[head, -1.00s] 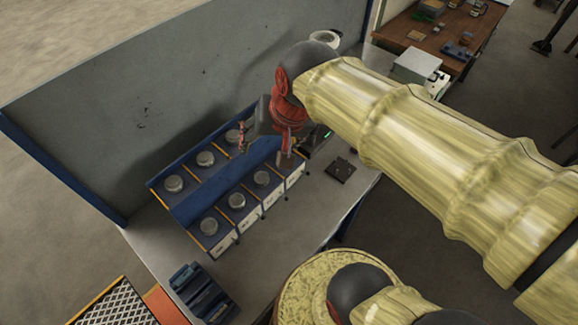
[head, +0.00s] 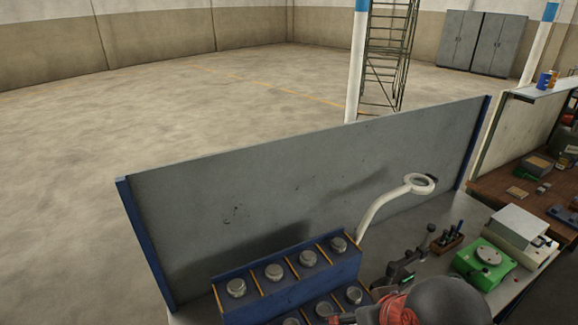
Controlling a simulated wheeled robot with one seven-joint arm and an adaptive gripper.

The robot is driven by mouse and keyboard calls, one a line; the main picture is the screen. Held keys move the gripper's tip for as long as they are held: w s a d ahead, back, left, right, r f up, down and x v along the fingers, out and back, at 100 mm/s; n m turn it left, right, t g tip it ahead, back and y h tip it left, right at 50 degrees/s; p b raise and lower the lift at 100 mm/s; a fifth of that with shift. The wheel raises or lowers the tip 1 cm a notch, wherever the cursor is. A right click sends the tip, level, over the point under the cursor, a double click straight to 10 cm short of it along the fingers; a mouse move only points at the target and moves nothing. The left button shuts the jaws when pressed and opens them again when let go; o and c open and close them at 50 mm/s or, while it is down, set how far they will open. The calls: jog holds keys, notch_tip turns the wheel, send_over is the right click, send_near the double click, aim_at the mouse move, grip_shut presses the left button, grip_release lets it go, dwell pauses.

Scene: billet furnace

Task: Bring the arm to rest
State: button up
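The end of my arm shows at the bottom edge of the head view, right of the middle. A dark grey rounded joint (head: 440,302) and a red wrist part (head: 396,308) are in the picture. A small dark and red piece (head: 346,319) beside them at the lower edge may belong to my gripper. The rest of my gripper is cut off by the frame, so its fingers and anything between them cannot be made out. The wrist is in front of the right end of a blue rack (head: 290,294).
The rack holds several round metal pieces (head: 274,272). A white ring lamp (head: 420,184), a green device (head: 483,262) and a white scale-like box (head: 518,228) stand right of it. A grey panel (head: 300,190) backs the bench. Open floor (head: 230,100) lies beyond.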

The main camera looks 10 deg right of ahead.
notch_tip(320, 180, down, 26)
jog(key=b, duration=2.5)
jog(key=shift+f, duration=0.15)
